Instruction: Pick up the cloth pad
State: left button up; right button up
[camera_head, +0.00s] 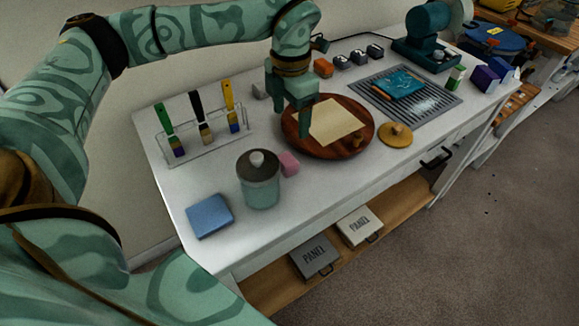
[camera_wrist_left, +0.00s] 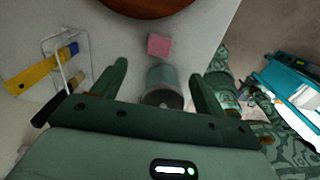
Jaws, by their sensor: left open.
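A light blue, square, soft-looking block (camera_head: 209,215), which looks like the cloth pad, lies flat at the front left of the white table. It does not show in the left wrist view. My left gripper (camera_head: 302,122) points down over the left part of the round wooden board (camera_head: 294,141), well behind and to the right of the pad. In the left wrist view its two fingers (camera_wrist_left: 156,73) are apart, with nothing held between them. My right gripper is not in view.
A lidded glass jar (camera_head: 262,188) and a pink block (camera_head: 289,164) stand between gripper and pad; they also show in the wrist view, jar (camera_wrist_left: 164,82), block (camera_wrist_left: 159,44). A rack (camera_head: 211,146) with several tools stands behind the pad. Bare tabletop surrounds the pad.

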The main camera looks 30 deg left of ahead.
aim_at(290, 158)
pick_arm(q)
notch_tip(290, 158, down, 9)
jog(key=shift+b, duration=1)
notch_tip(290, 158, down, 5)
jog(key=shift+f+b, duration=0.15)
jog(key=shift+b, duration=0.75)
jog(key=c, duration=1)
